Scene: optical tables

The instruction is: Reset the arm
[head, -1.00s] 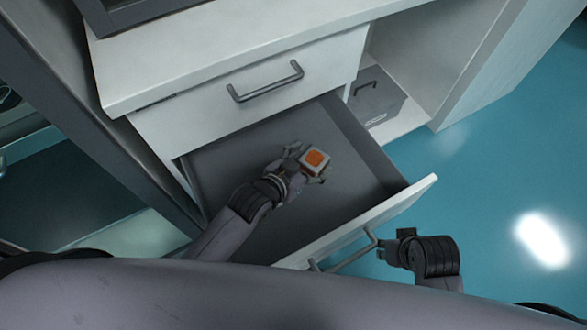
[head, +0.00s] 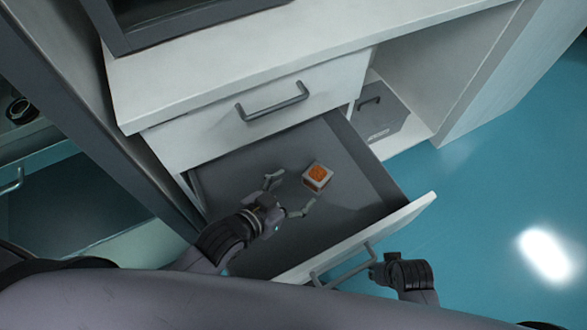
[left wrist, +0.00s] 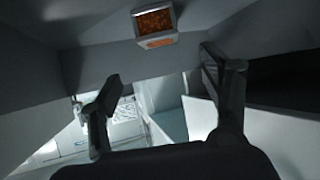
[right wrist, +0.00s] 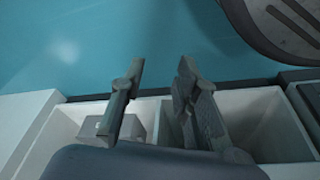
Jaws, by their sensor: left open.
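A small white box with an orange top (head: 317,177) rests in the open grey drawer (head: 350,215); it also shows at the top of the left wrist view (left wrist: 155,24). My left gripper (head: 291,194) is inside the drawer, open and empty, its spread fingertips just lower-left of the box. Its fingers stand wide apart in the left wrist view (left wrist: 159,75). My right gripper (head: 374,270) is outside, by the right end of the drawer's front handle (head: 345,268). In the right wrist view its fingers (right wrist: 160,78) are apart with nothing seen between them.
A shut drawer with a dark handle (head: 272,104) lies above the open one, under the white countertop (head: 200,80). A grey box (head: 383,112) stands in the open compartment to the right. The teal floor (head: 490,200) is clear at right.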

